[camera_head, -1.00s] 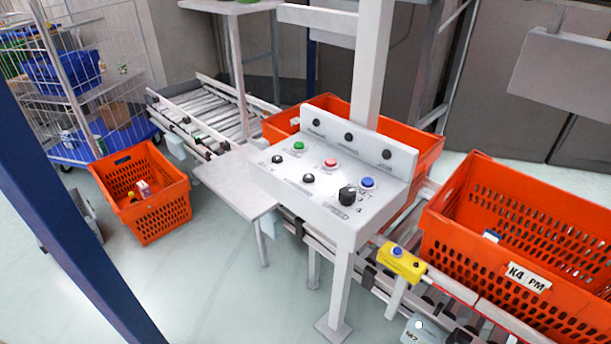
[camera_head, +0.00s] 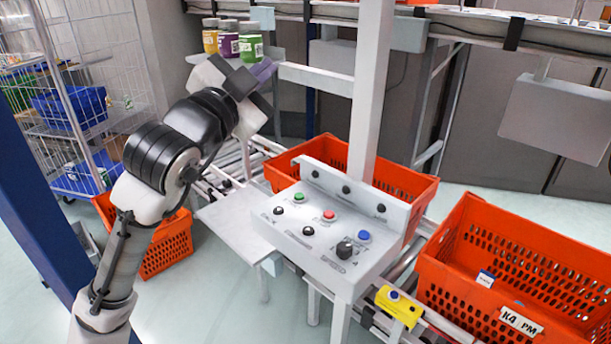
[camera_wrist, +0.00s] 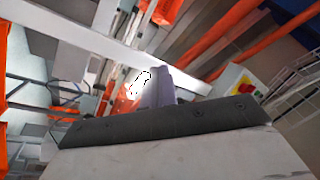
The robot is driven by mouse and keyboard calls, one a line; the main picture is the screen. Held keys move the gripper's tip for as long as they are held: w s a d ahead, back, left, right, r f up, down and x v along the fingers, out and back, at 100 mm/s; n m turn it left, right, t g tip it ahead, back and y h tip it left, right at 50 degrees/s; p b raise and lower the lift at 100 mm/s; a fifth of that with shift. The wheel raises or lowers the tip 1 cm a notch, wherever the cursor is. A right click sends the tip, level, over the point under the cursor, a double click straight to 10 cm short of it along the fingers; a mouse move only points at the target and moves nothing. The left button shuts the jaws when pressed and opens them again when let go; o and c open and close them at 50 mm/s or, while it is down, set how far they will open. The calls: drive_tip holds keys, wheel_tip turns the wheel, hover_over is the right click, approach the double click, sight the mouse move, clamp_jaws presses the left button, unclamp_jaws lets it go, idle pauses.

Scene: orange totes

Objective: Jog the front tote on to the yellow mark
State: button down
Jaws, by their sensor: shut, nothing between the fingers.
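An orange tote labelled K4 PM (camera_head: 455,285) stands on the roller conveyor at the right. Another orange tote (camera_head: 418,186) is on the conveyor, partly hidden behind the control panel (camera_head: 290,235). The panel has a green button (camera_head: 299,197), a red button (camera_head: 329,215), a blue button (camera_head: 364,236), a black knob (camera_head: 344,249) and several black buttons. I cannot make out a yellow mark on the conveyor. My gripper (camera_head: 264,70) is shut and empty, raised above and left of the panel, apart from it. Its purple fingers show in the wrist view (camera_wrist: 160,86).
A yellow box with a blue button (camera_head: 398,306) is fixed at the conveyor edge. A white post (camera_head: 370,90) rises behind the panel. Several jars (camera_head: 229,42) stand on a shelf behind my gripper. Another orange tote (camera_head: 165,248) is on the floor at left, partly behind my arm.

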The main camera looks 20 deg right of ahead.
drive_tip(key=w+d+f+m+g+y+p, duration=0.1)
drive_tip(key=w+d+f+m+g+y, duration=0.15)
drive_tip(key=d+f+g, duration=0.55)
drive_tip(key=g+y+p, duration=0.1)
drive_tip(key=y, duration=0.4)
hover_over(305, 232)
wheel_tip(305, 232, down, 14)
drive_tip(key=shift+f, duration=0.2)
wheel_tip(305, 232, down, 8)
drive_tip(key=b, duration=0.6)
drive_tip(key=shift+f+b, duration=0.25)
drive_tip(key=shift+b, duration=0.1)
drive_tip(key=shift+f, duration=0.4)
